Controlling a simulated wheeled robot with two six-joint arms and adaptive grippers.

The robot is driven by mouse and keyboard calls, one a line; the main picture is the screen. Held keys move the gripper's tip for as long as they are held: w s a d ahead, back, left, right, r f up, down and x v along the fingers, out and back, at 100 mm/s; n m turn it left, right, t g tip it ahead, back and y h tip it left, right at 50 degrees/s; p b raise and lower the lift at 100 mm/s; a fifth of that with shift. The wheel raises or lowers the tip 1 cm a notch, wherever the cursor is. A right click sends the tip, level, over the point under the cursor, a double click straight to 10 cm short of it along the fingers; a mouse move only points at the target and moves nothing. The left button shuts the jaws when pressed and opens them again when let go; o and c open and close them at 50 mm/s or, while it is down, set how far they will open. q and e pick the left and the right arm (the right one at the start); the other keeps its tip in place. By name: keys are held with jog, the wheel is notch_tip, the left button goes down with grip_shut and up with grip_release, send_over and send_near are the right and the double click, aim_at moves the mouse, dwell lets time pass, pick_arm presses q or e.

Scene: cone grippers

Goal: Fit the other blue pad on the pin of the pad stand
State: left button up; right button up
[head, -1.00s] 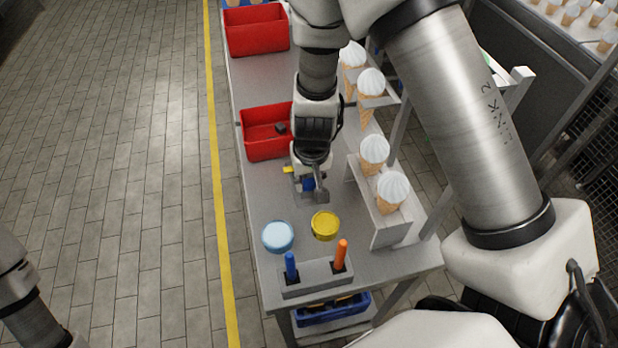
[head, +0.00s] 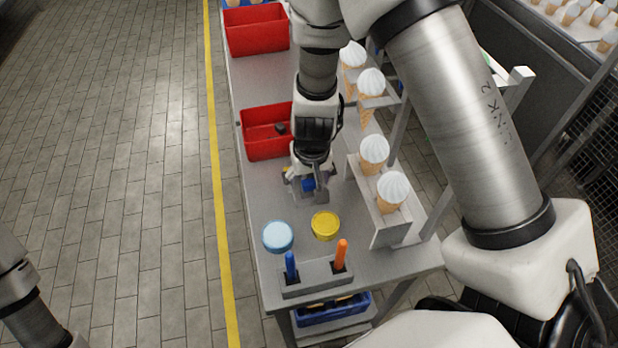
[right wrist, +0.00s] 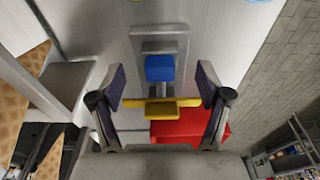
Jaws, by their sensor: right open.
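My right gripper (right wrist: 162,88) is open, its two dark-padded fingers apart on either side of a small grey stand (right wrist: 148,46) on the table. A blue pad (right wrist: 160,68) sits on this stand, between the fingers and apart from both. A yellow crossbar with a yellow block (right wrist: 160,108) lies beside the blue pad, nearer the wrist. In the head view the right gripper (head: 306,184) partly covers the stand, and the blue pad (head: 308,186) shows beside a finger. I cannot make out a bare pin or a second blue pad. My left gripper is out of view.
A red bin (head: 254,148) with a dark piece stands behind the gripper. Light blue (head: 278,236) and yellow (head: 325,225) round containers and a grey holder (head: 308,287) with blue and orange handles stand in front. A cone rack (head: 390,236) stands on the right.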

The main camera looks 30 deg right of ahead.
jog(key=shift+r+p, duration=2.35)
jog(key=shift+r, duration=0.2)
jog(key=shift+f, duration=0.1)
